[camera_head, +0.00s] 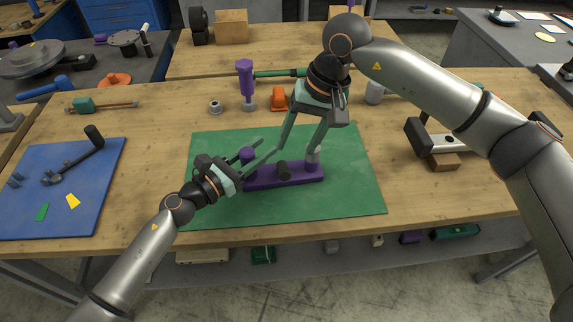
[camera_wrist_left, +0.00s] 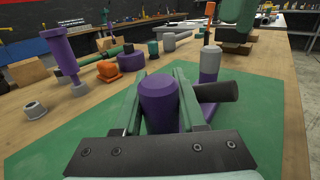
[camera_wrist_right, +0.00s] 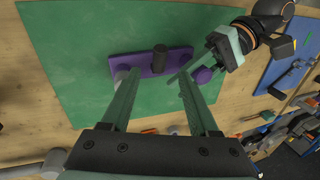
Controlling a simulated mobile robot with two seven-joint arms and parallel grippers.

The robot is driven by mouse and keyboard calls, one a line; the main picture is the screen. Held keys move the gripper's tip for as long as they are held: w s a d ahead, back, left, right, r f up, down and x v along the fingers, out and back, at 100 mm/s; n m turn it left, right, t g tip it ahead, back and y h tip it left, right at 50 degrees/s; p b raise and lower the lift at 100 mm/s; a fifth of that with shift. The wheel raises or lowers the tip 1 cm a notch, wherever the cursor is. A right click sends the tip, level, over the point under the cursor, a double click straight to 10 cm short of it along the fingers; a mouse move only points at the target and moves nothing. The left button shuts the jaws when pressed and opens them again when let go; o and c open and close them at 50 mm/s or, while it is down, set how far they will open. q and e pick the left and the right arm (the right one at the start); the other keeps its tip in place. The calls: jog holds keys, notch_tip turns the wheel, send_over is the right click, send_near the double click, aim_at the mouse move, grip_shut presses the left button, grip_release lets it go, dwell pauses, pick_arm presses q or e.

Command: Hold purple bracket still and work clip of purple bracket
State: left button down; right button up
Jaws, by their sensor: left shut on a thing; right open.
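The purple bracket (camera_head: 298,174) lies flat on the green mat (camera_head: 350,195). It has a purple post (camera_wrist_left: 160,98) at its left end, a dark cylinder (camera_head: 283,171) near its middle and a grey post (camera_head: 313,156) at its right end. Which part is the clip, I cannot tell. My left gripper (camera_head: 270,146) is shut around the purple post, one finger on each side. My right gripper (camera_wrist_right: 159,73) is open and empty, pointing down above the bracket. In the right wrist view its fingers straddle the bracket's middle (camera_wrist_right: 180,58), one near the grey post (camera_wrist_right: 120,76).
Behind the mat stand a purple hammer-like part (camera_head: 246,80), a grey ring (camera_head: 215,107) and an orange block (camera_head: 279,98). A blue mat (camera_head: 75,205) with small parts lies at left. The mat's front is clear.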

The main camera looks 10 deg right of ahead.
aim_at(286, 168)
jog(key=x, duration=0.8)
jog(key=shift+f, duration=0.15)
grip_shut()
dwell(0.3)
